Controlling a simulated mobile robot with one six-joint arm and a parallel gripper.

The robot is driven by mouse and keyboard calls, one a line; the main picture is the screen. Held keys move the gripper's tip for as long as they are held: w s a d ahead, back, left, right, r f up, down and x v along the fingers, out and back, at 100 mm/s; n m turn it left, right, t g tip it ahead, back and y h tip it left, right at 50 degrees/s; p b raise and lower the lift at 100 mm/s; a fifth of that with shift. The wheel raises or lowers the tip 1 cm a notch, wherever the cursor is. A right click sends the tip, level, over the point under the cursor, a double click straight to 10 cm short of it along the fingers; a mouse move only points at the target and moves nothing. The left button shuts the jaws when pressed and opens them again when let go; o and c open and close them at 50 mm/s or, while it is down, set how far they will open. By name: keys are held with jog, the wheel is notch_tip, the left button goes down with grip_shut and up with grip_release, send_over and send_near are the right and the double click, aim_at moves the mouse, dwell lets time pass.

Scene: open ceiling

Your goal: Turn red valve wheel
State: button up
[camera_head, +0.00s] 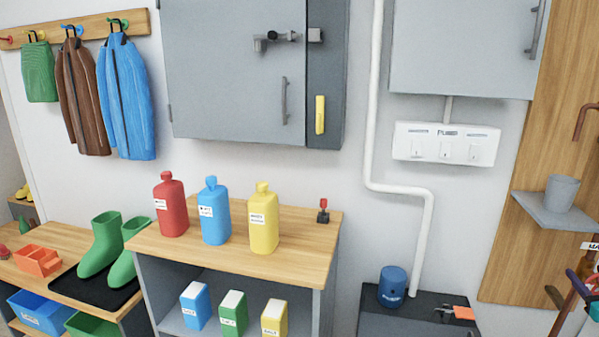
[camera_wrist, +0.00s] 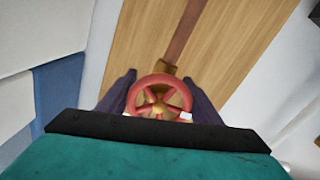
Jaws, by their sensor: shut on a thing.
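The red valve wheel (camera_wrist: 158,108) shows in the middle of the wrist view, a round spoked wheel with a brass-coloured centre. A brass fitting and a copper-brown pipe (camera_wrist: 185,32) rise behind it against a wood panel. My gripper (camera_wrist: 159,80) has one dark purple finger on each side of the wheel and is shut on its rim. The wheel's lower edge is close to my gripper's dark front bar. The wheel is not visible in the head view; only a bent copper pipe (camera_head: 582,120) shows there at the right edge.
In the head view, a grey shelf with a cup (camera_head: 562,192) juts from the wood panel (camera_head: 535,150). A white pipe (camera_head: 375,120) runs down the wall. Red, blue and yellow bottles stand on a wooden bench (camera_head: 285,215).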

jog(key=shift+s+d+n+b, duration=0.15)
jog(key=shift+n+b, duration=1.35)
jog(key=shift+b, duration=3.1)
jog(key=shift+n+b, duration=1.9)
jog(key=shift+b, duration=3.35)
jog(key=shift+n+b, duration=0.5)
jog(key=shift+b, duration=1.1)
